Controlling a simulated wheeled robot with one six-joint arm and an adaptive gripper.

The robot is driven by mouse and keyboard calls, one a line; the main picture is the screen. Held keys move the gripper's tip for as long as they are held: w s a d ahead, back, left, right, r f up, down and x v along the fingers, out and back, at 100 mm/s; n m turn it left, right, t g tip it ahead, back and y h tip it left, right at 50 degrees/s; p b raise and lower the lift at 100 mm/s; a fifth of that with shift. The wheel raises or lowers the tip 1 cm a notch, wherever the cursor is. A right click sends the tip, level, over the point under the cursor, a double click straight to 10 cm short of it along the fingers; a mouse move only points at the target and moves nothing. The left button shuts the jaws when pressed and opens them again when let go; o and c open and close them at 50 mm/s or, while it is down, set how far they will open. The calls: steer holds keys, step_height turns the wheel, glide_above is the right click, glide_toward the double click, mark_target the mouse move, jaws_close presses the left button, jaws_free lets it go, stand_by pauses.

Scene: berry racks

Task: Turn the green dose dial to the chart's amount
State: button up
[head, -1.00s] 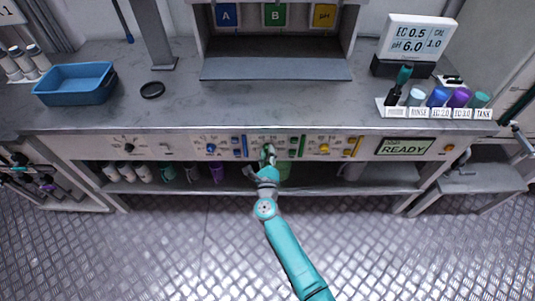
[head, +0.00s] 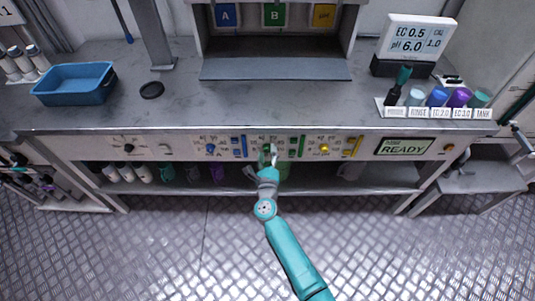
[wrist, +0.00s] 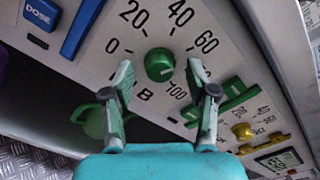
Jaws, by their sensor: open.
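The green dose dial (wrist: 160,65) is a round knob on the front panel, in the middle of a printed scale with 0, 20, 40, 60 and 100 showing, above the letter B. Its pointer setting is too unclear to read. My gripper (wrist: 160,76) is open, with one finger to the left of the dial and one to the right. The fingers look apart from the knob, though depth is hard to judge. In the head view my gripper (head: 268,161) is at the panel's middle and partly hides the dial. No dosing chart is readable.
A blue dial (head: 210,148) and a yellow dial (head: 324,148) flank the green one. Green bars and a green lever (wrist: 238,88) sit close to the right finger. A display (head: 404,146) reads READY. The bench edge overhangs the panel; bottles stand on the shelf below.

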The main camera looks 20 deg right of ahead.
steer(key=v, duration=1.2)
steer(key=s+d+r+n+t+y, duration=0.1)
steer(key=s+d+r+n+y, duration=0.1)
steer(key=s+n, duration=0.65)
steer(key=s+d+r+n+y, duration=0.1)
steer(key=s+d+r+n, duration=0.3)
steer(key=s, duration=0.8)
steer(key=s+a+r+n+g+y, duration=0.1)
steer(key=s+r+n, duration=0.3)
steer(key=s+n, duration=0.5)
steer(key=s+a+r+n+g+y, duration=0.1)
steer(key=s+r+n+g, duration=0.1)
steer(key=s+r+n, duration=0.3)
steer(key=s+n, duration=0.4)
steer(key=s, duration=0.3)
steer(key=shift+y, duration=0.3)
steer(key=shift+r, duration=0.1)
